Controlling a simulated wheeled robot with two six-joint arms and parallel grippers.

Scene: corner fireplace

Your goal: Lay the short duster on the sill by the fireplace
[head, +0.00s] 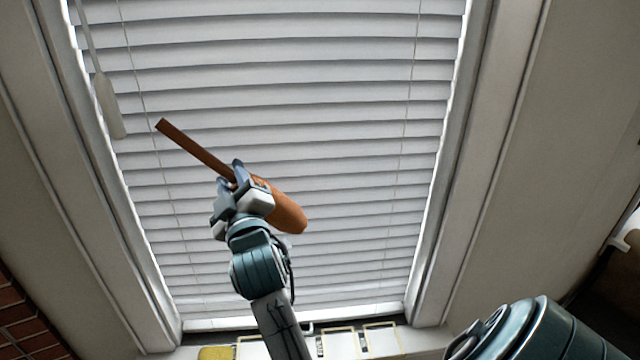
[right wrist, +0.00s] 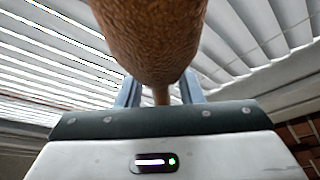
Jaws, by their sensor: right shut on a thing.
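The short duster has a thin brown handle and a rounded orange-brown head (head: 285,209). My right gripper (head: 236,182) is shut on it near where the handle meets the head. It is held tilted in front of the window blinds, handle end up to the left, head down to the right. In the right wrist view the duster's textured head (right wrist: 150,40) fills the top middle, and its handle runs between the fingers. The sill (head: 425,342) shows at the bottom of the head view, below the duster and partly hidden by my arm. My left gripper is not in view.
White blinds (head: 330,130) cover the window behind the duster. A yellow item (head: 216,353) and pale framed items (head: 380,338) are at the sill, left and right of my arm. Red brickwork (head: 28,322) is at the lower left. A blind wand (head: 108,105) hangs at upper left.

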